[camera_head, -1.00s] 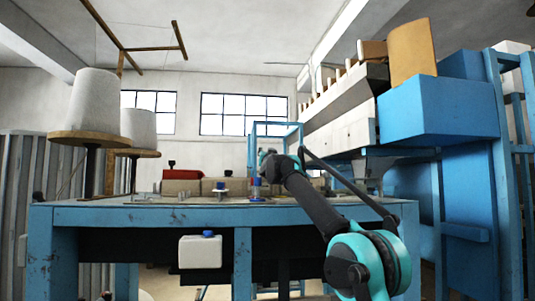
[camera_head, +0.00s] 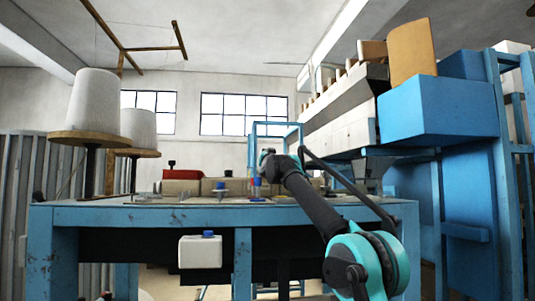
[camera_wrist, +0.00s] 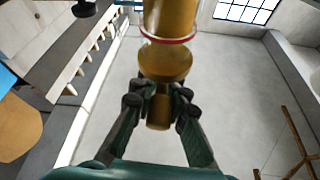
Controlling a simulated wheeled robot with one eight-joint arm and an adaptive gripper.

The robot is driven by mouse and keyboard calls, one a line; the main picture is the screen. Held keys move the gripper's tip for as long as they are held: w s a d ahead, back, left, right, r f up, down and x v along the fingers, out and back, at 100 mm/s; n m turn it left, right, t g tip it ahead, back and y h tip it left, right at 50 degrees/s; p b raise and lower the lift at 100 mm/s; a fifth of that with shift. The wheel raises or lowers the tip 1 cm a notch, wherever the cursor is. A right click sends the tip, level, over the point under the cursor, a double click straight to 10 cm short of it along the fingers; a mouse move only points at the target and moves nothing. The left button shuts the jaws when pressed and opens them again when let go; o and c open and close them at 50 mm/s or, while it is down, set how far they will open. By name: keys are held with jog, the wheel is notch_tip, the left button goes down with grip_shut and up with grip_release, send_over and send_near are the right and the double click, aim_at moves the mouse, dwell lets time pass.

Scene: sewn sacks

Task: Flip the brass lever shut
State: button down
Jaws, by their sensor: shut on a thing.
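In the wrist view a brass-coloured turned piece, which looks like the brass lever (camera_wrist: 165,62), comes down from the top edge. It has a thick upper part, a thin red ring and a rounded bulge above a narrower end. My gripper (camera_wrist: 160,102) is shut on that narrower end, with a dark finger on each side. The upper part of the brass piece is cut off by the frame. In the head view my arm reaches over the table, and my gripper and the lever cannot be made out clearly there.
A blue worktable (camera_head: 140,215) holds a row of tan sacks (camera_head: 185,187) and small blue-topped parts (camera_head: 221,188). A blue machine (camera_head: 440,110) stands close on the right. White thread cones (camera_head: 94,100) stand on the left. A white container (camera_head: 200,252) hangs below the tabletop.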

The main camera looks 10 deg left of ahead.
jog(key=shift+s+t, duration=0.15)
jog(key=shift+t, duration=0.65)
jog(key=c, duration=1.5)
grip_release()
jog(key=shift+o, duration=0.2)
jog(key=shift+f, duration=0.1)
jog(key=shift+s+d+f, duration=0.15)
jog(key=shift+s+f, duration=0.1)
jog(key=shift+s, duration=0.25)
jog(key=s+d, duration=0.2)
jog(key=s, duration=1.1)
jog(key=shift+s+d+f, duration=0.15)
jog(key=shift+d+f, duration=0.2)
jog(key=shift+f, duration=0.1)
